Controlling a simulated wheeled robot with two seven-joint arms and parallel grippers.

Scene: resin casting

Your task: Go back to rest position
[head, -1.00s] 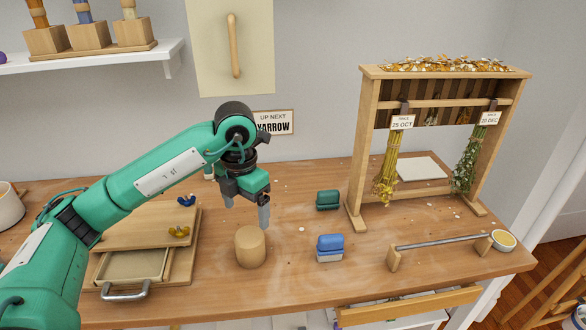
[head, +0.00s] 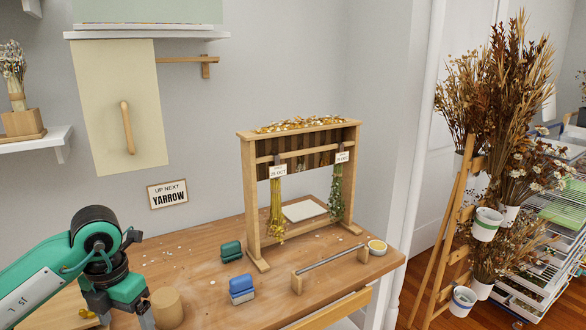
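My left gripper (head: 146,320) hangs at the lower left of the head view, over the wooden workbench (head: 215,305). Its fingers point down beside a round wooden block (head: 167,308). Part of the gripper is cut off by the frame's bottom edge, and I cannot tell how far its fingers are apart. No held thing shows in it. My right gripper and arm are out of view.
A wooden drying rack (head: 250,205) with hanging bunches stands on the bench. A plant stand (head: 455,230) is at right.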

